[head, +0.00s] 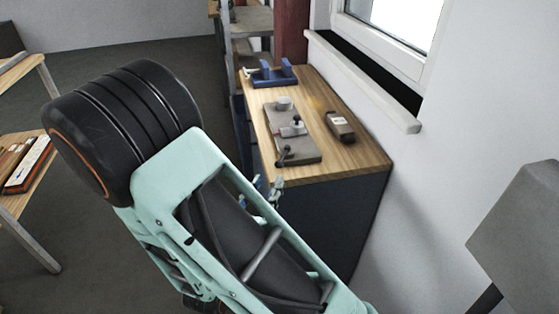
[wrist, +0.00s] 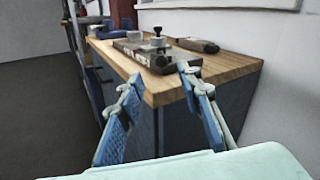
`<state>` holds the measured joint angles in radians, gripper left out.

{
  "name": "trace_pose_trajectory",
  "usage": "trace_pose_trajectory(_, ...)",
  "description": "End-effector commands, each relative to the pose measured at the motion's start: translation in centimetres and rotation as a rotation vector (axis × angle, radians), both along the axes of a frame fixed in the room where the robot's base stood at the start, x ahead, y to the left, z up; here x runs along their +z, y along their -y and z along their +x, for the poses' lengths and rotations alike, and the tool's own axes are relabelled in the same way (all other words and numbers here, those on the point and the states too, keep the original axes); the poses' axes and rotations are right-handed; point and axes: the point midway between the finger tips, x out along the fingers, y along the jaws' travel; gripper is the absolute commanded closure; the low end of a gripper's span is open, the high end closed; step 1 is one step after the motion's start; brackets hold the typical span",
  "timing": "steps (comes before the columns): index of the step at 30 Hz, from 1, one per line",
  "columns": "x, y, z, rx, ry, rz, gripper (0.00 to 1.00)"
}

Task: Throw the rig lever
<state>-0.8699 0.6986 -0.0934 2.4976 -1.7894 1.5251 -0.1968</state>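The rig (head: 300,143) is a grey flat plate with round metal parts on top, lying on a wooden bench top. A dark lever with a ball end (head: 283,156) sits at the rig's near end. In the wrist view the rig (wrist: 133,46) shows ahead, and its near end is partly hidden behind my right fingertip. My gripper (wrist: 160,80) has its two blue-padded fingers spread apart, with nothing between them. In the head view my gripper (head: 268,188) is small, in front of the bench's near edge, short of the rig and partly hidden by my arm.
The wooden bench (head: 350,160) has a dark body. A blue vise (head: 272,73) stands at its far end and a dark brown block (head: 340,126) lies right of the rig. A window sill (head: 365,80) juts out at right. A side table (head: 30,195) stands left.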

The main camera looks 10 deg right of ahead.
Motion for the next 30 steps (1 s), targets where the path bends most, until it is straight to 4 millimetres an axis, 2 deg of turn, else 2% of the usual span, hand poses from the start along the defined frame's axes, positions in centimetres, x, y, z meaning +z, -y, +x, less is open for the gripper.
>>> trace_pose_trajectory(9, 0.0, 3.4, 5.1, -0.007, 0.002, 0.001, 0.67)
trace_pose_trajectory(15, 0.0, 4.8, 7.3, -0.005, -0.001, 0.0, 0.67)
trace_pose_trajectory(27, 0.0, 5.2, 8.0, -0.003, -0.002, 0.0, 0.67)
trace_pose_trajectory(30, 0.0, 5.2, 8.0, -0.003, -0.002, 0.0, 0.77)
